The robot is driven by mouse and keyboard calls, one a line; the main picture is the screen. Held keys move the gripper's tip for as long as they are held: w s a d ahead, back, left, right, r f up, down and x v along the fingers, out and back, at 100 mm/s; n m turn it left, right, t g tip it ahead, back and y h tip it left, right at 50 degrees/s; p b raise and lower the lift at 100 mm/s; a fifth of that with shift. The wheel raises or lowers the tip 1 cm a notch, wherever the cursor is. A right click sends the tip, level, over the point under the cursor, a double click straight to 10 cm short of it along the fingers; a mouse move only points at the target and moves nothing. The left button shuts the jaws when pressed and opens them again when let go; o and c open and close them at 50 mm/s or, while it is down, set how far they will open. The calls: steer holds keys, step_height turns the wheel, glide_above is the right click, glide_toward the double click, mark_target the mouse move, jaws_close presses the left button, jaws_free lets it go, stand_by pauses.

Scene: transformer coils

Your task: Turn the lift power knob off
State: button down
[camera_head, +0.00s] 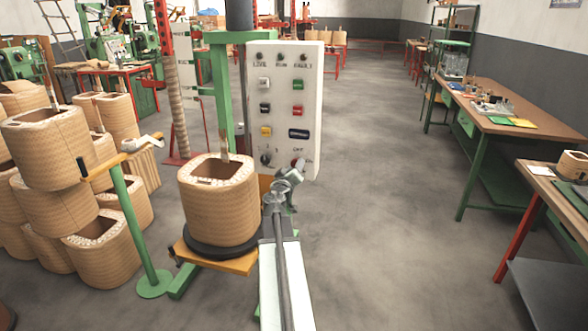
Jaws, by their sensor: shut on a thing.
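A white control panel (283,112) stands upright at the centre, facing me. It has LIVE, RUN and FAULT lamps along the top and rows of coloured buttons below. A dark knob (265,158) sits at its lower left. The lift power knob (299,161) appears to be the reddish one at the lower right, under an OFF label. My gripper (296,168) reaches up to this knob and is shut on it, covering much of it. The knob's exact angle is too small and hidden to read.
A wound coil (219,232) stands on a dark disc and wooden platform close left of my arm. Stacked coils (60,205) and a green post (137,235) are further left. A workbench (505,105) stands right. The floor between panel and bench is clear.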

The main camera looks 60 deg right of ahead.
steer(key=shift+s+d+r+n, duration=0.1)
steer(key=shift+n, duration=2.35)
steer(key=shift+s+d+n, duration=0.1)
steer(key=shift+n, duration=2.35)
steer(key=c, duration=0.9)
jaws_free()
steer(key=shift+w, duration=0.1)
steer(key=v, duration=0.8)
